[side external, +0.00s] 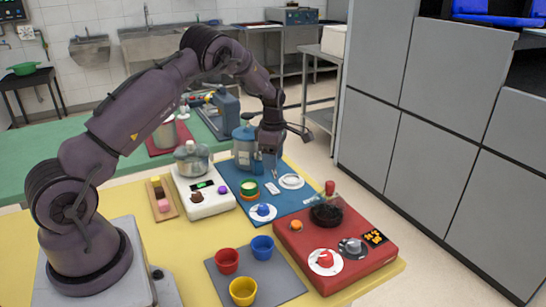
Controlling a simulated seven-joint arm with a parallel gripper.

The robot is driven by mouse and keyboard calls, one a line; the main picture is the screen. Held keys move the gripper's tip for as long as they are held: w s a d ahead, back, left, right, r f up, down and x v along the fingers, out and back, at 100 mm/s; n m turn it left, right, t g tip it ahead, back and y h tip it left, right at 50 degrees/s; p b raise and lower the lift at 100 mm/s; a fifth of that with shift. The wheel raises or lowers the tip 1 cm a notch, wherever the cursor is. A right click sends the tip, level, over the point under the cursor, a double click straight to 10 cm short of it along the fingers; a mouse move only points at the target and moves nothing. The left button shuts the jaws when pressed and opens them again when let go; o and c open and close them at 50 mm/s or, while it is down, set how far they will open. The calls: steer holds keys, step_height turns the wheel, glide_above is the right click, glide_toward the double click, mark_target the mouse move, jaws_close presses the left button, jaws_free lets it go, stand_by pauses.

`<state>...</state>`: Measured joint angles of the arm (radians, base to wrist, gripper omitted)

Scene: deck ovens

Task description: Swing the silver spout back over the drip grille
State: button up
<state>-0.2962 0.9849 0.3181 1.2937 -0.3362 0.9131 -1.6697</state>
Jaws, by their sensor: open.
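My gripper (268,170) points down over the blue mat (231,176), just right of a blue pot-like dispenser (243,147). Its jaws are open, and nothing shows clearly between them. I cannot make out the silver spout for certain; it may be hidden by my gripper or too small to see. A small pale rectangular plate (272,188) lies on the mat below my gripper; I cannot tell if it is the drip grille. A white round dish (291,182) sits right of it.
A white scale-like device (211,204) with a metal pot stands left of the mat. A red hob-like board (290,247) with a dark pan (326,214) is in front. Red (227,261), blue (263,247) and yellow (243,291) cups stand on a grey mat.

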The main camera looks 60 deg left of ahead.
steer(key=shift+r, duration=0.1)
step_height(320, 180, up, 13)
stand_by(0.4)
stand_by(0.3)
steer(key=s+d+r+m+t, duration=0.2)
steer(key=s+d+r+m, duration=0.2)
steer(key=s+d+m, duration=0.4)
steer(key=s+d+r+m+t, duration=0.1)
steer(key=s+d+r+m, duration=0.3)
steer(key=s+d+m, duration=0.4)
steer(key=s+d+r+m+t, duration=0.2)
steer(key=s+d+r+m, duration=0.1)
steer(key=s+d+m, duration=0.5)
steer(key=s+m, duration=0.1)
steer(key=m, duration=0.2)
steer(key=shift+s+r+t, duration=0.3)
steer(key=shift+s+r, duration=0.05)
steer(key=shift+r, duration=0.05)
